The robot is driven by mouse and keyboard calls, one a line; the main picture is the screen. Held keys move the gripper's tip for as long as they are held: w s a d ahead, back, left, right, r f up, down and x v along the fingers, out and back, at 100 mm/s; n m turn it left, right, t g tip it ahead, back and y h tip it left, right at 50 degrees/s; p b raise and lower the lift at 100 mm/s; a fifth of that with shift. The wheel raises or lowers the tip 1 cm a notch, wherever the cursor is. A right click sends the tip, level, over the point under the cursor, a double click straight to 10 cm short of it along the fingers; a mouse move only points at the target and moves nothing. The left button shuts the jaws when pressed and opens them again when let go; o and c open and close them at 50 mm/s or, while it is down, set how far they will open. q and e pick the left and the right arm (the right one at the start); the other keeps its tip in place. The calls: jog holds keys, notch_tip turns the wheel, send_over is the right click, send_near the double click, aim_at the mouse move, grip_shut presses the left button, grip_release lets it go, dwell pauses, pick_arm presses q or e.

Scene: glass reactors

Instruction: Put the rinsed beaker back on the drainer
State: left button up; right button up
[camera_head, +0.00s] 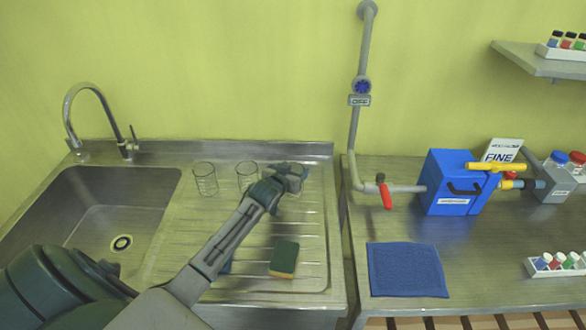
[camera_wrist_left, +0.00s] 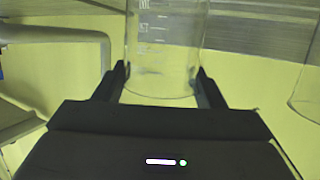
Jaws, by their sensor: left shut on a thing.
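My left gripper (camera_head: 291,176) is over the back right part of the ridged steel drainer (camera_head: 310,240). In the left wrist view, the gripper (camera_wrist_left: 163,78) is shut around a clear glass beaker (camera_wrist_left: 165,45) with white markings, one finger on each side. In the head view I cannot make out this beaker clearly at the gripper, and whether it touches the drainer is unclear. Two other clear beakers, one at left (camera_head: 205,179) and one nearer the gripper (camera_head: 246,176), stand at the drainer's back left. My right gripper is not in view.
A green and yellow sponge (camera_head: 284,259) lies on the drainer, right of my left arm. The sink (camera_head: 90,215) with its tap (camera_head: 95,90) is at left. A grey pipe (camera_head: 354,150) rises just right of the drainer. A blue mat (camera_head: 407,270) lies on the right bench.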

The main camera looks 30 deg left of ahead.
pick_arm(q)
jog(key=shift+f, duration=0.2)
jog(key=o, duration=1.3)
jog(key=shift+r, duration=0.1)
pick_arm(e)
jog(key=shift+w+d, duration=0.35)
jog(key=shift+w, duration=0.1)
pick_arm(q)
jog(key=shift+s, duration=0.1)
jog(key=b+v, duration=0.3)
jog(key=v, duration=0.8)
jog(key=shift+s+r, duration=0.25)
jog(key=shift+s, duration=0.1)
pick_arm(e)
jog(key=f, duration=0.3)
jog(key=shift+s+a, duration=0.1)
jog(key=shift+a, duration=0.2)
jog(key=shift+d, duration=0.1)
